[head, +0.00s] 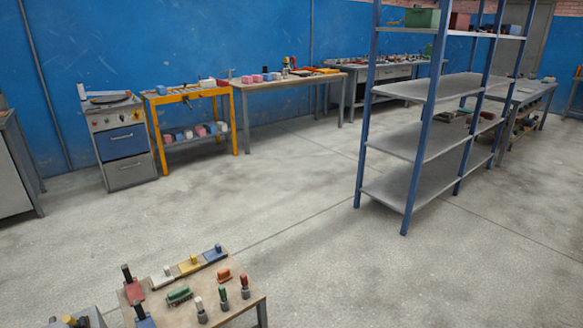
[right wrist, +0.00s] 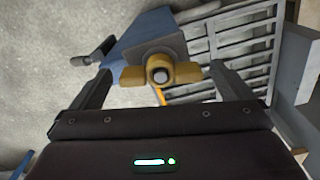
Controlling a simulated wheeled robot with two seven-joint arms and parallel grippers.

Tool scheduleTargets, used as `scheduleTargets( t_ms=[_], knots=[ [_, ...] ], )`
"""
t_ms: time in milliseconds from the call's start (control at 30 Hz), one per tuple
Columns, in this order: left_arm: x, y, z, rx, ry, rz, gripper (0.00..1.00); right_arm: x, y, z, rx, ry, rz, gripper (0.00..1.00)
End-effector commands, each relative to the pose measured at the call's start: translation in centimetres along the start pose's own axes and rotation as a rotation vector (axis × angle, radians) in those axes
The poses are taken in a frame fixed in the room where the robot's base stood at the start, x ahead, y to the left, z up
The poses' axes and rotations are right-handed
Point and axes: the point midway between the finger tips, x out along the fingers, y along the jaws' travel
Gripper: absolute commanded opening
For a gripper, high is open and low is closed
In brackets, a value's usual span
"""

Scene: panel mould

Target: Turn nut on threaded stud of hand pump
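In the right wrist view, a yellow wing nut (right wrist: 133,75) sits on a threaded stud (right wrist: 160,75) with a pale tip. The stud stands out from a grey plate (right wrist: 150,48) on a blue body (right wrist: 128,38), which seems to be the hand pump. My right gripper (right wrist: 160,70) is open. Whether the fingertips reach the nut's depth I cannot tell. Neither gripper shows in the head view, and the left one is in no view.
A dark cylindrical part (right wrist: 95,52) lies left of the nut, and a slatted grey rack (right wrist: 235,60) is behind it at right. In the head view, a small table (head: 245,290) holds several coloured parts. A blue-post shelf (head: 395,190) stands at right; the floor between is clear.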

Motion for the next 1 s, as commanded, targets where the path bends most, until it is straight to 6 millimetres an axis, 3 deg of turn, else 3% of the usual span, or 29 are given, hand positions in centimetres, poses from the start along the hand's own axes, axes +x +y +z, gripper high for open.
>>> scheduleTargets(
  t_ms=[267,700,1000],
  knots=[
    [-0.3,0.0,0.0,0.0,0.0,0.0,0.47,-0.4,0.0,0.1,-0.002,-0.001,-0.001,1.0],
    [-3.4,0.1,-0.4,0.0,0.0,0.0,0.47,-7.0,-0.1,0.1,-0.001,0.0,-0.002,1.0],
    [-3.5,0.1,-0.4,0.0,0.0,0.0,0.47,-7.7,0.0,0.1,0.0,-0.002,0.0,1.0]
  ],
)
